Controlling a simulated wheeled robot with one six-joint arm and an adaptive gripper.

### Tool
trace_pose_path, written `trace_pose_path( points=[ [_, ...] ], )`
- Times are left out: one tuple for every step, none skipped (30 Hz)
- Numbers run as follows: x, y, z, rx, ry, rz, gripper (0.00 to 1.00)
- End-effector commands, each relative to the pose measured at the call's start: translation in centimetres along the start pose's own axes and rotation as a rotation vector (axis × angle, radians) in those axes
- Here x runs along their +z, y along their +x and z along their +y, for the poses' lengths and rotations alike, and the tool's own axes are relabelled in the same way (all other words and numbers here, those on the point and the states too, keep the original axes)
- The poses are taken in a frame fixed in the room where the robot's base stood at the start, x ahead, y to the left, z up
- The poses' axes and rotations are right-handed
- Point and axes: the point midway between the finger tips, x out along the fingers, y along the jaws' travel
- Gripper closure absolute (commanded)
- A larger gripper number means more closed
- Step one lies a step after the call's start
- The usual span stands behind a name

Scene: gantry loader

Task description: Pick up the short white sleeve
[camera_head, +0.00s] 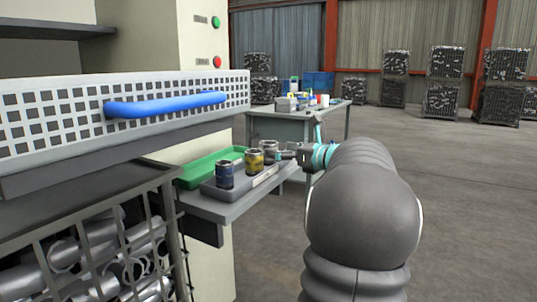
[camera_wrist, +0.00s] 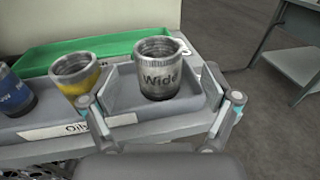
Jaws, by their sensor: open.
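A short sleeve with a whitish-grey band reading "Wide" (camera_wrist: 158,80) stands upright at the right end of a grey tray (camera_wrist: 35,142). In the head view this sleeve (camera_head: 269,147) is at the tip of my gripper (camera_head: 287,154). In the wrist view my gripper (camera_wrist: 160,95) is open, with one finger on each side of the sleeve and gaps showing on both sides. A yellow-banded sleeve (camera_wrist: 80,79) stands to its left, near the left finger. A blue-banded sleeve (camera_wrist: 13,92) stands farther left.
A green tray (camera_head: 207,167) lies behind the grey one on a shelf (camera_head: 225,207). A perforated panel with a blue handle (camera_head: 165,105) juts out at the left, above a crate of metal pipes (camera_head: 100,260). A cluttered workbench (camera_head: 290,126) stands behind. Open floor is at right.

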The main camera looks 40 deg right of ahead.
Motion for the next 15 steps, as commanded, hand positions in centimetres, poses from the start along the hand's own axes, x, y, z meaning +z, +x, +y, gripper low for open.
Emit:
trace_pose_path(
  points=[
    [0.0, 0.6, 0.1, 0.002, 0.001, 0.000, 0.13],
    [-0.1, 0.9, 0.1, 0.003, 0.001, 0.000, 0.13],
    [-0.1, 1.4, 0.2, 0.004, 0.001, 0.000, 0.13],
    [-0.1, 1.9, 0.2, 0.004, 0.002, 0.000, 0.13],
    [-0.1, 2.3, 0.2, 0.003, 0.001, 0.000, 0.13],
    [-0.1, 2.9, 0.3, 0.004, 0.001, 0.000, 0.13],
    [0.0, 3.4, 0.3, 0.004, 0.001, 0.000, 0.13],
    [0.0, 3.8, 0.3, 0.003, 0.000, 0.000, 0.13],
    [0.0, 4.2, 0.2, 0.002, 0.000, 0.000, 0.13],
    [0.0, 4.4, 0.2, 0.002, 0.000, 0.000, 0.13],
    [0.0, 4.5, 0.2, 0.002, 0.000, 0.000, 0.13],
    [0.0, 4.7, 0.2, 0.001, 0.000, 0.000, 0.13],
    [0.0, 4.7, 0.2, 0.001, 0.000, 0.000, 0.13],
    [0.0, 4.7, 0.2, 0.000, 0.000, 0.000, 0.13],
    [0.0, 4.6, 0.2, 0.000, 0.000, 0.000, 0.13]
  ],
)
